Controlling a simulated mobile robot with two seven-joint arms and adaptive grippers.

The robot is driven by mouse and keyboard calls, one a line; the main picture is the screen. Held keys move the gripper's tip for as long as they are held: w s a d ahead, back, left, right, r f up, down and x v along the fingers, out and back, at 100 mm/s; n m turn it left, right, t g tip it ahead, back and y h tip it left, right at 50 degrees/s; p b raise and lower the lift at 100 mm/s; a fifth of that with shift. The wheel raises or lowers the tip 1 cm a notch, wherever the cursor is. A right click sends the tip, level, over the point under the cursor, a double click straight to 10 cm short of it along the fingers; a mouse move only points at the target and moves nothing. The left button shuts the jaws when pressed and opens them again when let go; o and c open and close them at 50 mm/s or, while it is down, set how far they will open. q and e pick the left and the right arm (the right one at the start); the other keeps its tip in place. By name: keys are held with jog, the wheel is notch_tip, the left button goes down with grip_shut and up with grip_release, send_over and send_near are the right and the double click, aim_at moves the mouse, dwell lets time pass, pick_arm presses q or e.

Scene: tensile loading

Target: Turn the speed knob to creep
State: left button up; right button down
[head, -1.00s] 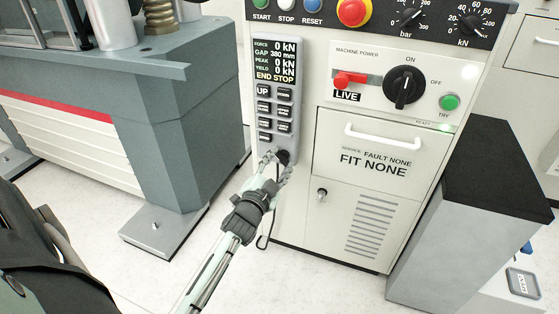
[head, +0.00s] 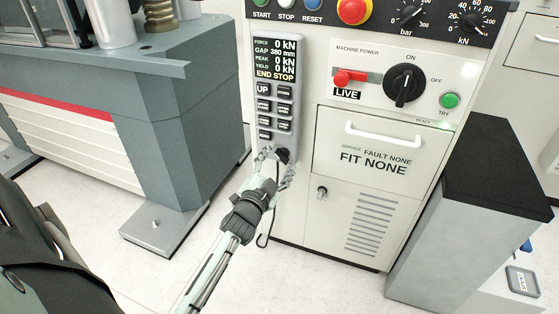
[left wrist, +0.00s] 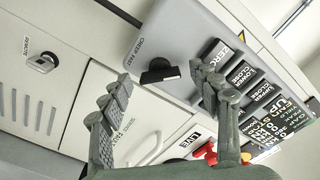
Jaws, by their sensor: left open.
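The speed knob (head: 283,156) is a small black knob at the lower end of the grey handset panel (head: 291,60) on the machine's front. In the left wrist view the knob (left wrist: 160,72) has a pale edge and sits beside lettering that reads CREEP and FAST. My left gripper (head: 277,165) is open at the knob, partly covering it in the head view. In the left wrist view its two fingers (left wrist: 157,76) stand apart with the knob between their tips. I cannot tell whether they touch it. My right gripper is not in view.
Handset buttons (head: 274,108) lie just above the knob. A red switch handle (head: 348,79) at LIVE and a black rotary switch (head: 404,85) are to the right. A dark cable (head: 262,240) hangs below. The grey machine base (head: 185,130) stands at left.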

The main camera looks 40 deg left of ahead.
pick_arm(q)
jog(key=v, duration=1.1)
jog(key=shift+s, duration=0.3)
jog(key=shift+f, duration=0.1)
jog(key=s+d+f+n+g+h+p, duration=0.1)
jog(key=s+d+f+n+g+p, duration=0.15)
jog(key=f+g, duration=0.55)
jog(key=s+d+f+n+g+h+p, duration=0.1)
jog(key=s+d+f+g, duration=0.1)
jog(key=s, duration=0.4)
jog(key=s+d+f+n+g+h+p, duration=0.1)
jog(key=s+d+f+g, duration=0.2)
jog(key=s+f, duration=0.3)
jog(key=shift+s+g, duration=0.6)
jog(key=shift+s, duration=0.1)
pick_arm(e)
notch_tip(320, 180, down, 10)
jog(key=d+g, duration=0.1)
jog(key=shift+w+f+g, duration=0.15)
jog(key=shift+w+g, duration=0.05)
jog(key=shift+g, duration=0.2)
pick_arm(q)
jog(key=shift+d, duration=0.1)
